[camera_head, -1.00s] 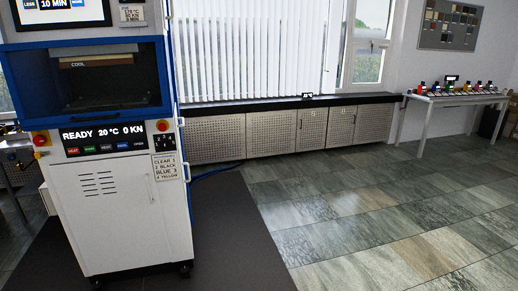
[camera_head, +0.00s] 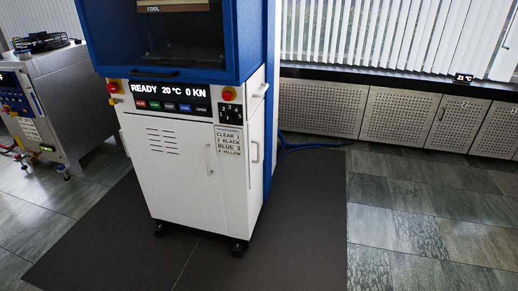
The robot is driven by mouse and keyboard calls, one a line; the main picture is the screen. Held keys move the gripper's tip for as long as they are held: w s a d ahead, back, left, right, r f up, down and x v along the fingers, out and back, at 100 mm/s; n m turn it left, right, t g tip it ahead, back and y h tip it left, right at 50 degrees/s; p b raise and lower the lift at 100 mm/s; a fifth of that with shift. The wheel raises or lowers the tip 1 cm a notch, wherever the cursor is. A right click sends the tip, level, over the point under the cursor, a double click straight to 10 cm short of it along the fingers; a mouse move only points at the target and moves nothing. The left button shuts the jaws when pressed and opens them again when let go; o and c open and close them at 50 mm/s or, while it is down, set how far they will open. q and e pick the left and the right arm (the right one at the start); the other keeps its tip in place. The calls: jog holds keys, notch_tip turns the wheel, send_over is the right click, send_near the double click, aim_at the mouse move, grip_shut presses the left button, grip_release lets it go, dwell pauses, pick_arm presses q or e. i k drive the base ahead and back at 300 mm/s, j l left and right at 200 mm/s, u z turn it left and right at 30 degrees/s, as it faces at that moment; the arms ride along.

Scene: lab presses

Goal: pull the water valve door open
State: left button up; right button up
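The white press cabinet (camera_head: 185,180) stands left of centre under the blue press housing (camera_head: 180,70). Its front has a panel with vent slots (camera_head: 163,144) and a slim vertical handle (camera_head: 209,158). A second vertical handle (camera_head: 255,151) is on its right side. These panels look shut. No label reading water valve is legible, so I cannot tell which door is the valve door. Neither of my grippers is in view.
Perforated cabinet doors (camera_head: 390,113) line the wall under the window, looking shut. A blue hose (camera_head: 305,147) lies on the floor behind the press. A metal machine (camera_head: 60,105) stands at left. The dark mat (camera_head: 300,220) and tiled floor (camera_head: 420,225) at right are clear.

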aim_at(256, 124)
jog(key=i+l, duration=0.1)
jog(key=i, duration=0.4)
jog(key=i+l, duration=0.1)
jog(key=i, duration=0.4)
jog(key=j+u, duration=0.05)
